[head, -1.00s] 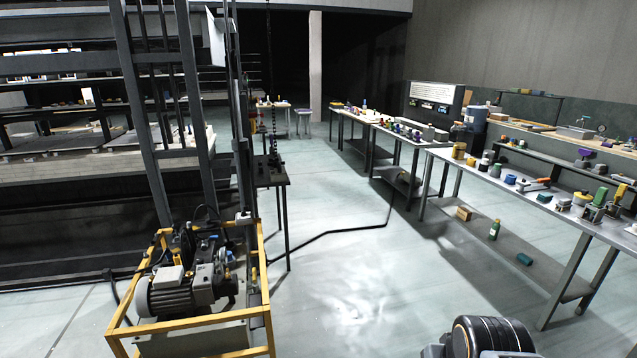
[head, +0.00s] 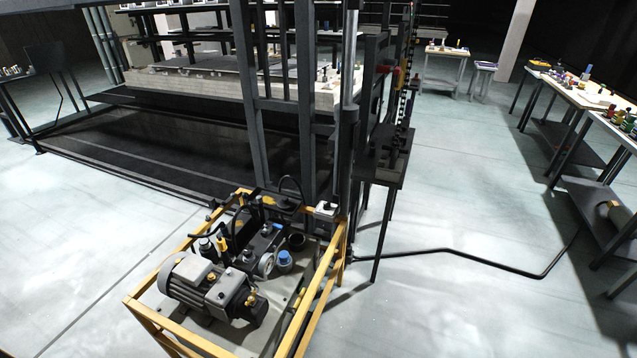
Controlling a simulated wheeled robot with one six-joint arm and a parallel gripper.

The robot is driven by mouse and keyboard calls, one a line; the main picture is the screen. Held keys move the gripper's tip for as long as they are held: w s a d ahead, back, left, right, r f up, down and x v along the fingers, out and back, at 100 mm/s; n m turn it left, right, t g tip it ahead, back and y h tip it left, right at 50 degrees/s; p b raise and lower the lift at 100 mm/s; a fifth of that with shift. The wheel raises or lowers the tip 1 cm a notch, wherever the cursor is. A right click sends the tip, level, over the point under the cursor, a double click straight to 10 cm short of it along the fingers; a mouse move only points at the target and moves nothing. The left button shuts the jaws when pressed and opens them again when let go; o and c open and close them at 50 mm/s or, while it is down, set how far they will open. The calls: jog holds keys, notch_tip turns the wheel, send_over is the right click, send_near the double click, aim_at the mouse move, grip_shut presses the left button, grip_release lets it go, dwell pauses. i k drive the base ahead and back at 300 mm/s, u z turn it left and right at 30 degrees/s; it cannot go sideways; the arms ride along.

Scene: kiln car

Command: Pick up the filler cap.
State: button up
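A hydraulic power unit with a grey finned motor (head: 195,283) stands in a yellow frame (head: 325,275) in the lower middle of the head view. A round blue cap (head: 284,258) sits upright on the unit's top, right of a round gauge (head: 266,264). It may be the filler cap, but I cannot tell for sure. Smaller brass-yellow fittings (head: 252,299) also show on the unit. My gripper is out of view, and nothing touches the unit.
A dark steel post (head: 264,110) and rack stand right behind the unit. A small dark stand (head: 382,170) is to its right. A black hose (head: 440,251) runs across the floor.

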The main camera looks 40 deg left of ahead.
aim_at(285, 203)
jog(key=u, duration=0.3)
jog(key=i, duration=1.85)
jog(key=u, duration=1.65)
jog(key=i, duration=1)
jog(key=u, duration=1.3)
jog(key=i, duration=0.35)
jog(key=u, duration=0.2)
